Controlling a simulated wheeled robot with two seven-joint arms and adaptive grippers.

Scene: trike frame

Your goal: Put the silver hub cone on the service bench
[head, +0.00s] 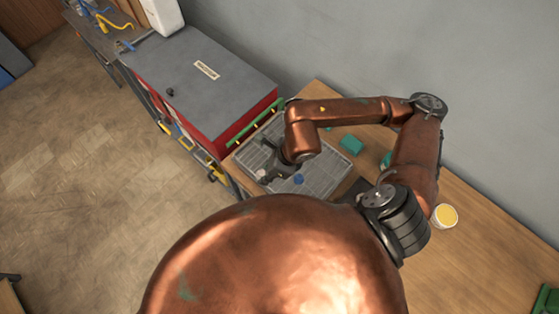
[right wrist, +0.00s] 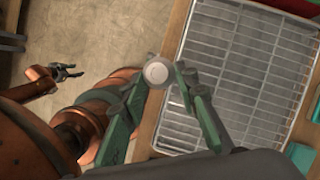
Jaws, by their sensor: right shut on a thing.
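The silver hub cone (right wrist: 157,73) shows as a small round pale disc in the right wrist view. My right gripper (right wrist: 165,80) is shut on it, with one green finger on each side. In the head view the right gripper (head: 276,173) is over the left part of a grey wire tray, and the cone is hard to make out there. The wooden bench (head: 480,215) carries the tray; I take it to be the service bench. My left gripper (right wrist: 68,72) is small in the right wrist view, away from the bench, with its fingers apart and empty.
The grey wire tray (head: 322,175) has a small blue item (head: 298,179) on it. A green block (head: 350,145) and a yellow-topped cup (head: 444,216) are on the bench. A red cabinet (head: 205,75) stands beside it. The bench's right part has bare wood.

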